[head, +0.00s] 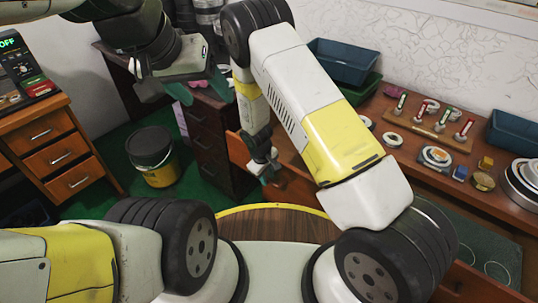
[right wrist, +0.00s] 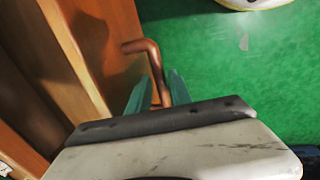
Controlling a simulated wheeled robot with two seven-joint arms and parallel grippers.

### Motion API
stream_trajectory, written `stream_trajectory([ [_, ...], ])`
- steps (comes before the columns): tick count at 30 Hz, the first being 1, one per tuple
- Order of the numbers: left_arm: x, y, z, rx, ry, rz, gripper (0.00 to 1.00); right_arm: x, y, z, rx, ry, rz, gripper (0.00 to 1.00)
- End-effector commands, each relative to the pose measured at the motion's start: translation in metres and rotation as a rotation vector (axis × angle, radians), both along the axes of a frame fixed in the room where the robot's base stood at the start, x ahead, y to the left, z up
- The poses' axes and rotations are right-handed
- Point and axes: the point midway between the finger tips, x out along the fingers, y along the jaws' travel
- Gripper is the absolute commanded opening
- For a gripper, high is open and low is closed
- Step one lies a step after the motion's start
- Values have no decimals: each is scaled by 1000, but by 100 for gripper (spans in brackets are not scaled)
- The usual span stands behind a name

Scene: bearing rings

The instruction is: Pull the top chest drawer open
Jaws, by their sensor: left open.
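My right gripper (head: 264,172) is at an orange-brown drawer front (head: 294,192) under the long bench at the right. In the right wrist view, its green fingers (right wrist: 158,95) lie on both sides of the bronze bar handle (right wrist: 140,46) and appear shut on it. The handle stands out from the wooden drawer front (right wrist: 105,45); its lower end is hidden between the fingers. In the head view my right forearm covers much of the drawer, so how far out it stands is unclear. My left gripper (head: 170,70) is open and empty, high at the upper left.
A dark drawer cabinet (head: 207,140) and a black-and-yellow bucket (head: 152,157) stand left of the right gripper. An orange desk with drawers (head: 62,155) is at the far left. The bench top (head: 408,152) carries rings, blue bins and small parts. Green floor is clear between.

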Motion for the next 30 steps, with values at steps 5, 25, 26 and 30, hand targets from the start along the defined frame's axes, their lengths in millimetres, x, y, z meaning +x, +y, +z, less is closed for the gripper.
stream_trajectory([
  [5,0,0,0,0,0,0,66,0,0,0,0,0,0,38],
  [25,0,0,0,0,0,0,66,-10,9,67,2,-2,1,38],
  [26,0,0,0,0,0,0,66,-11,9,70,1,-1,1,38],
  [30,0,0,0,0,0,0,66,-12,10,76,1,0,1,38],
])
